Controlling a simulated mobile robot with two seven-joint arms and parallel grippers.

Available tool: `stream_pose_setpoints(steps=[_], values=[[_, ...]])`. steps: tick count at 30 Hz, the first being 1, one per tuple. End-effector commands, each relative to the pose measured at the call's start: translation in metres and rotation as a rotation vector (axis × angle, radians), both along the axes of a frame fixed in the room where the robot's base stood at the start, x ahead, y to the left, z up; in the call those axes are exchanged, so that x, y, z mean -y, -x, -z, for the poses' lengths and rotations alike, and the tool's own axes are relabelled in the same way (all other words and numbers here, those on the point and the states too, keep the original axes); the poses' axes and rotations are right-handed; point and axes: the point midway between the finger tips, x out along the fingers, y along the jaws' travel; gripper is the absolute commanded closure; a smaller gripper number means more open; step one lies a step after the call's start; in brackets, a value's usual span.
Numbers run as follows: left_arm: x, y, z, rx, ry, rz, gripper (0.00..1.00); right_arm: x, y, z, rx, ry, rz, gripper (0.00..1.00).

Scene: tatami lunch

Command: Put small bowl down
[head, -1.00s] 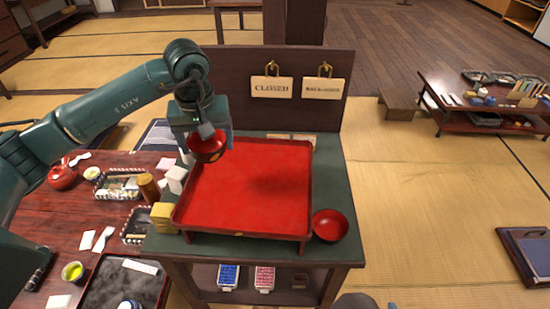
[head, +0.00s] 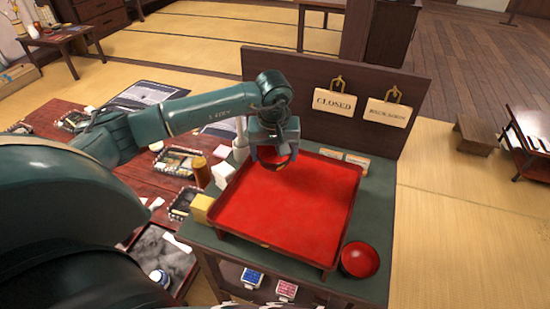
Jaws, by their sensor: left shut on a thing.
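My left gripper (head: 274,155) points down above the far left part of the red tray. It is shut on the small bowl (head: 277,159), which is red and partly hidden by the fingers. Red on red makes it hard to tell whether the bowl touches the tray. The red tray (head: 290,213) stands on the green-topped stand and its middle is bare. A second red bowl (head: 360,260) sits on the stand just outside the tray's near right corner. My right gripper is not in view.
A yellow block (head: 201,208), a white block (head: 222,174) and a brown cylinder (head: 201,171) stand along the tray's left side. A dark back panel with hanging signs (head: 333,101) rises behind. The low red table (head: 145,182) at left is crowded.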

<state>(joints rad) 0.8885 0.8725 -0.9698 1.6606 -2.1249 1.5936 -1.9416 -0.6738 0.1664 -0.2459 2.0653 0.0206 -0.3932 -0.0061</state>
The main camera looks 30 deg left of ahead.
Motion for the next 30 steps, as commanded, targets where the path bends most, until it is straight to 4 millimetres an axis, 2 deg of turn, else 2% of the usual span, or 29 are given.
stream_pose_setpoints(steps=[3, 5, 16, 17, 18, 24, 30], values=[[0.0, 0.001, 0.018, -0.004, 0.0, 0.0, 0.47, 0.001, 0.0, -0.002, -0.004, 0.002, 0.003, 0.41], [0.0, 0.0, 0.023, -0.002, -0.001, 0.001, 0.47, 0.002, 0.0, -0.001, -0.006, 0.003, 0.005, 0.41], [0.0, 0.0, 0.029, 0.001, -0.001, 0.001, 0.47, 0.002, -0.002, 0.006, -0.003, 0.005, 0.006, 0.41], [0.0, 0.0, 0.027, -0.001, -0.001, 0.001, 0.21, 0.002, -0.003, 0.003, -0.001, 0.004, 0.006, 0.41], [0.0, 0.0, 0.027, -0.001, -0.001, 0.001, 0.18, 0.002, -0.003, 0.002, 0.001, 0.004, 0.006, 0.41], [0.0, 0.0, 0.027, -0.001, -0.001, 0.001, 0.02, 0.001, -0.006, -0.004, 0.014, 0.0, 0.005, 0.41], [0.0, 0.0, 0.026, -0.001, -0.001, 0.001, 0.02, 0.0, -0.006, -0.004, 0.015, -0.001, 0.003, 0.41]])
